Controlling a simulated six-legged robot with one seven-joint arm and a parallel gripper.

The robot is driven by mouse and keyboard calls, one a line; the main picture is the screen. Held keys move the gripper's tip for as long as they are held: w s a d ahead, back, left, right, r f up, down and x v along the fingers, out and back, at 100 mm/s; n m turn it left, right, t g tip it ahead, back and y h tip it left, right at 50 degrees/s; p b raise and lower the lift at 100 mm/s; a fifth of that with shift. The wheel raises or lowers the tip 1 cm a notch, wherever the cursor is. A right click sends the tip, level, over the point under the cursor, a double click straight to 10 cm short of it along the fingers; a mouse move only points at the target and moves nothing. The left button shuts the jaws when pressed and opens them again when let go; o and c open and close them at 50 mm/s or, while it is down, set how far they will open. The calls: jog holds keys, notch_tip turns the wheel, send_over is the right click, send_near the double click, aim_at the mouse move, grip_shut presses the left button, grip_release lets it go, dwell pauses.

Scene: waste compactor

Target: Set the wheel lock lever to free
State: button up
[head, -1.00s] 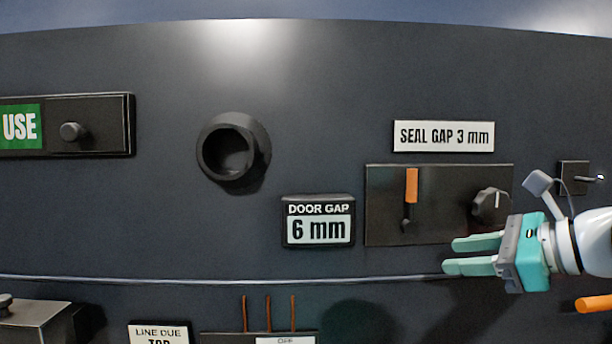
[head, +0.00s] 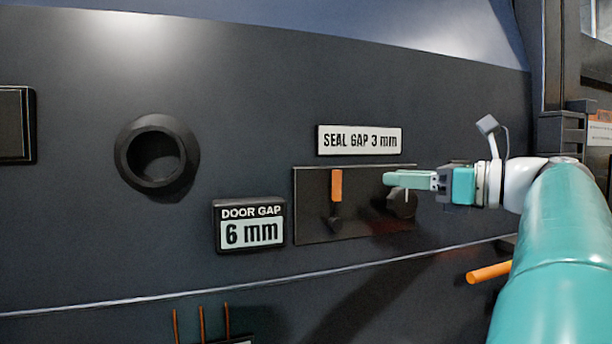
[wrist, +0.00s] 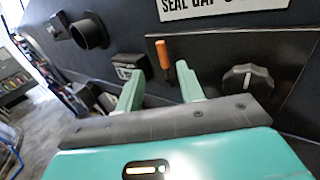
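No label in view names the wheel lock lever. A lever with an orange handle (head: 336,186) points up on a dark panel (head: 310,225) under the seal gap sign; it also shows in the wrist view (wrist: 163,54). My gripper (head: 388,180) is to the right of this lever, in front of the panel's black knob (head: 401,204), pointing left. In the wrist view, my gripper (wrist: 157,76) has its fingers apart with nothing held, and the orange handle shows beyond the gap, near the right finger. The knob (wrist: 247,82) is right of the fingers.
An orange bar (head: 489,272) sticks out at lower right, beside my arm. A seal gap sign (head: 359,140) is above the panel and a door gap display (head: 250,226) is left of it. A round black socket (head: 157,157) protrudes farther left.

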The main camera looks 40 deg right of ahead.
aim_at(337, 197)
jog(key=x, duration=1)
jog(key=shift+w, duration=0.2)
grip_shut()
